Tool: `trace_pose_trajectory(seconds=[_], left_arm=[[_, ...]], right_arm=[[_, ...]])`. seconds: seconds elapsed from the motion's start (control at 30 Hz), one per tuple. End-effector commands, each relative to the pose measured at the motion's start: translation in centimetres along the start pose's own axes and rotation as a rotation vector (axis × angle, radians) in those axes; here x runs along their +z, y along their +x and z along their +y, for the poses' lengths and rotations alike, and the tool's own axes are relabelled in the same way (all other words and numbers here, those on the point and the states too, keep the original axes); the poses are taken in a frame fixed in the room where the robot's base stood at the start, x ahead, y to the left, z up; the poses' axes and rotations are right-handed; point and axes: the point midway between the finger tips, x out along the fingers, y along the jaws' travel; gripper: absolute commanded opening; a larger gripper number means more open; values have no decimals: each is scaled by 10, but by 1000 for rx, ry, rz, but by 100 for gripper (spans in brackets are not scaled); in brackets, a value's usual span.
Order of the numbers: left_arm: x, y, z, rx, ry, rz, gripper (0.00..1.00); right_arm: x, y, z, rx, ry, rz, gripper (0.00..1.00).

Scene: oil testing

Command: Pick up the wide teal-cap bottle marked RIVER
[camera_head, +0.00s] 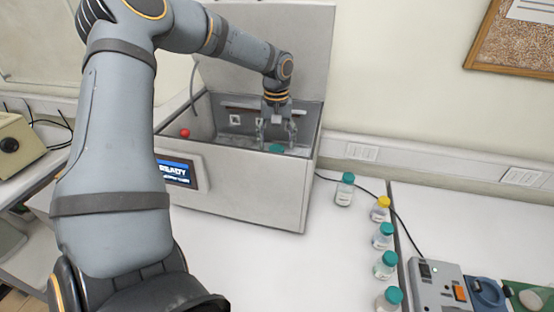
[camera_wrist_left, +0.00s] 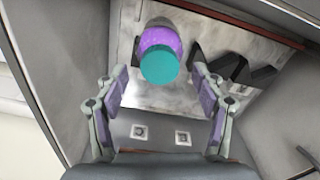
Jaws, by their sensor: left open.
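A bottle with a teal cap (camera_head: 276,149) stands inside the open grey test box (camera_head: 240,190); only its cap shows in the head view. In the left wrist view the bottle (camera_wrist_left: 160,62) has a wide teal cap and a purple body. I cannot read a RIVER mark on it. My left gripper (camera_head: 276,133) reaches down into the box above the bottle. Its fingers are spread and empty, one on each side of the cap in the left wrist view, with no contact visible. My right gripper is not in view.
The box's raised lid (camera_head: 305,50) stands behind my left arm, and its walls surround the gripper. A clear teal-cap bottle (camera_head: 345,190) stands right of the box. A yellow-cap bottle (camera_head: 380,208) and several teal-cap bottles line the table's right side, beside a grey device (camera_head: 432,285).

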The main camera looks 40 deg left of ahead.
Motion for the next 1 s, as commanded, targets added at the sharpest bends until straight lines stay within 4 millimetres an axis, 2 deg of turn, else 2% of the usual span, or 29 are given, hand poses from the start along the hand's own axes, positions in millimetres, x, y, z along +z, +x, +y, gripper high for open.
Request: trace_pose_trajectory(seconds=[0.03,0.2,0.3,0.43,0.93,1.0], left_arm=[[2,2,0,-3,0,-5,68],[2,26,1,-2,-1,-1,68],[1,30,1,0,-1,1,68],[1,30,1,0,-1,1,68],[1,29,1,0,-1,1,0],[1,29,1,0,-1,2,0]], right_arm=[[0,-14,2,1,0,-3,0],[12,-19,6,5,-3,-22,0],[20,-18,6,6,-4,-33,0],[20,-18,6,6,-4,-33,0],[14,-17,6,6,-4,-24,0],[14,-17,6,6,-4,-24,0]])
